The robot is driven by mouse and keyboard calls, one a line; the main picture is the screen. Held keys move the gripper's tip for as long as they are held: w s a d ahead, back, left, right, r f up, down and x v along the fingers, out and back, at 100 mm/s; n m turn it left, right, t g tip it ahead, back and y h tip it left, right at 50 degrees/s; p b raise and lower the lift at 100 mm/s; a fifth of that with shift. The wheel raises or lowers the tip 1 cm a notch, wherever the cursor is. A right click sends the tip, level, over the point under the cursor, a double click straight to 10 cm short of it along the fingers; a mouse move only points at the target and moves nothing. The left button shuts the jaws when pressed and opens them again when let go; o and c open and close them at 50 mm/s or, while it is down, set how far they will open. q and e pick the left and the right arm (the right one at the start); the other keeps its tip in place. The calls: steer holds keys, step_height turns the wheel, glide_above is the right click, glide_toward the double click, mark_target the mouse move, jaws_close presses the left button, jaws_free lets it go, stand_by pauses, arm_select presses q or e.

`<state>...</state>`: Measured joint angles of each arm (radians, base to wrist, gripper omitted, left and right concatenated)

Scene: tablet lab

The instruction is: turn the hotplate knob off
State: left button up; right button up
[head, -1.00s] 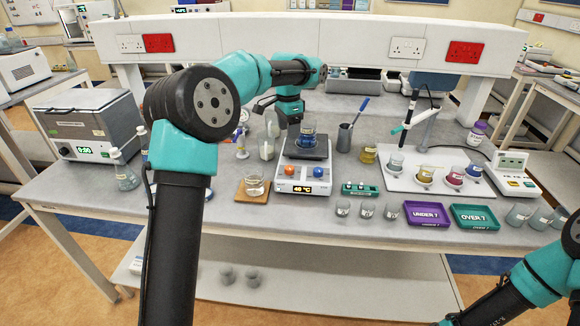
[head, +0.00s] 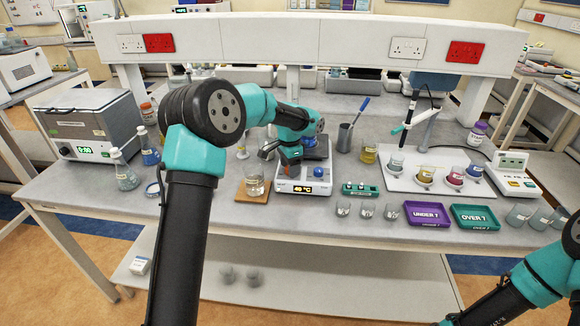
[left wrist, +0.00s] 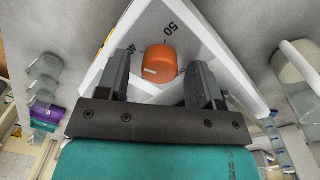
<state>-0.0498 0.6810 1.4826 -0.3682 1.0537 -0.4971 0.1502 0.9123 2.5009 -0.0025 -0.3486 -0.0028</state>
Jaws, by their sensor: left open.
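The white hotplate (head: 304,188) stands on the bench with a blue knob (head: 325,173) at its front right and a small display. Its orange knob (left wrist: 159,63) shows in the left wrist view, with a pale pointer mark and printed numbers around it. In the left wrist view my left gripper (left wrist: 161,80) is open, with one finger on either side of the orange knob. Contact cannot be told. My right gripper is out of view.
A beaker (head: 254,180) stands on a wooden board just left of the hotplate. A beaker with blue liquid (head: 309,140) is on the hotplate's top, partly hidden. A green block (head: 361,189) and several small beakers are to the right.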

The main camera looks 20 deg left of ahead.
arm_select(q)
steer(key=c, duration=0.9)
steer(key=shift+c, duration=0.2)
